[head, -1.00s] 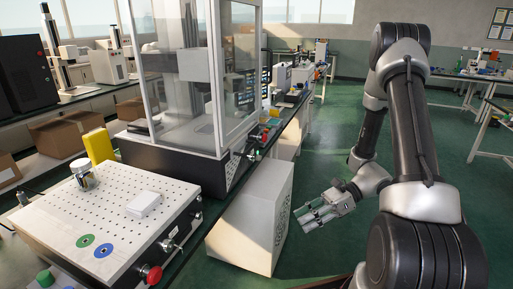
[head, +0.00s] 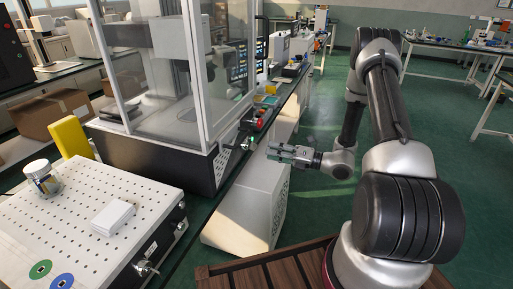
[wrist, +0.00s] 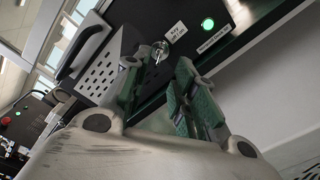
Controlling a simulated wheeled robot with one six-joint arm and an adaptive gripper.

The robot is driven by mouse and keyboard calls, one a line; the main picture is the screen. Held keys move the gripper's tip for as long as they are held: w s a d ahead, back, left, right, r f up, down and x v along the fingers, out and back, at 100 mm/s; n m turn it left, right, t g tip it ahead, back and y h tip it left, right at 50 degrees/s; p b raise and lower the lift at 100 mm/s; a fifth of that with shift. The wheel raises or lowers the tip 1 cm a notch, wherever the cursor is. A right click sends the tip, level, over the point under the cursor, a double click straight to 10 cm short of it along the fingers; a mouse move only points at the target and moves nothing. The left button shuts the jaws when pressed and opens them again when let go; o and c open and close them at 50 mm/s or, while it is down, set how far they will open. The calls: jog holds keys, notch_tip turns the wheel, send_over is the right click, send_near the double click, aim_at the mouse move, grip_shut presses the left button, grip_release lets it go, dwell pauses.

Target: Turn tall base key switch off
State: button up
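The key switch (wrist: 160,48) is a round metal lock with a key in it, on a dark panel beside a label with key off/on wording in the wrist view. In the head view, the tall glass-walled machine has a black base (head: 150,158), with a small metal key switch (head: 247,143) at its right side. My gripper (head: 272,152) is just right of that base. In the wrist view my gripper (wrist: 160,66) is open and empty, its green-padded fingers apart. The key lies just beyond the fingertips, with no contact visible. The key's exact setting is hard to read.
A lit green lamp (wrist: 208,24) sits beside the switch. A white perforated box (head: 70,225) with its own front knobs stands at the left. A white cabinet (head: 245,215) is under the bench. Green floor is open to the right.

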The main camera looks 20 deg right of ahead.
aim_at(252, 146)
jog(key=x, duration=0.7)
grip_shut()
